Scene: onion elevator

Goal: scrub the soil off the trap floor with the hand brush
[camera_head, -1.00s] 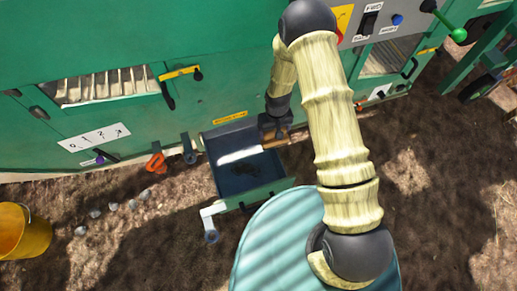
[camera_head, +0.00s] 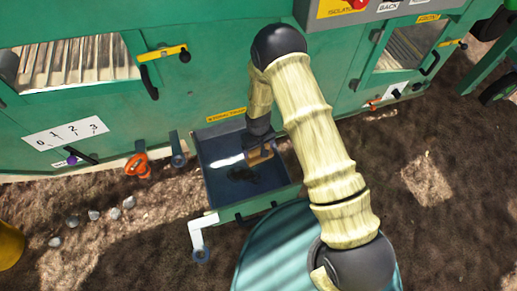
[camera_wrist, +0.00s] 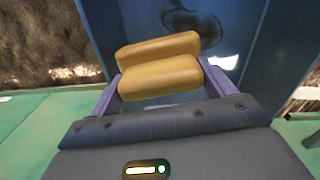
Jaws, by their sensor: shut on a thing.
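The trap (camera_head: 213,185) is an open dark blue-grey box pulled out from the green machine. A dark soil patch (camera_head: 242,174) lies on its floor, and dark marks show at the top of the wrist view (camera_wrist: 190,20). My gripper (camera_head: 261,150) is inside the trap's outline, toward its back right, above and right of the patch. It is shut on the tan hand brush (camera_wrist: 160,80), which lies across between the purple fingers. The bristles are hidden, so I cannot tell whether they touch the floor.
The trap's walls stand close around my gripper. A white crank handle (camera_head: 197,235) is at its front left corner. An orange-handled tool (camera_head: 138,165) hangs on the machine to the left. A teal round surface (camera_head: 265,255) is in front. Several stones lie on the ground at left.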

